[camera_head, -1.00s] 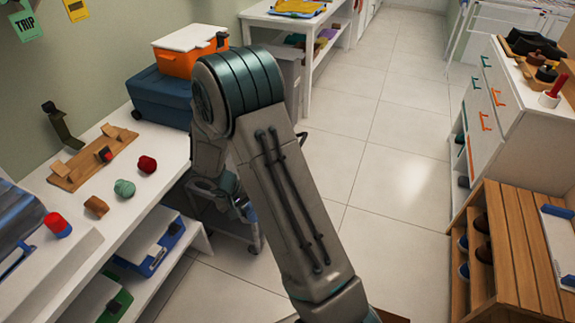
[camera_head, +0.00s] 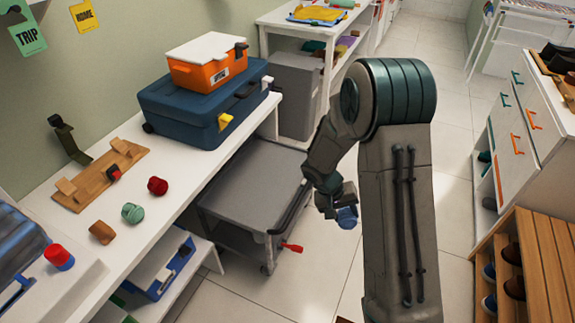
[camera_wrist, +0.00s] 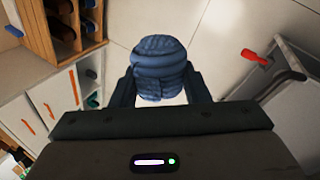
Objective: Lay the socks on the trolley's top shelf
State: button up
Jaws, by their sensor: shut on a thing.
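My gripper (camera_head: 341,208) is shut on the socks (camera_head: 347,217), a rolled dark blue ball. The socks also show between the two fingers in the wrist view (camera_wrist: 159,68). My gripper holds them up in the air, to the right of the trolley (camera_head: 250,190) in the head view. The trolley's grey top shelf is bare where it shows. In the wrist view the trolley (camera_wrist: 295,110) is at the right, apart from the socks.
A white bench (camera_head: 75,215) at the left bears a blue case (camera_head: 200,108), an orange box (camera_head: 208,65) and several small rolled items. A wooden shoe rack (camera_head: 545,255) and white drawers (camera_head: 525,125) stand at the right. Open floor lies between.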

aim_at(261, 198)
jog(key=u, duration=0.05)
jog(key=i, duration=1.35)
jog(key=u, duration=0.65)
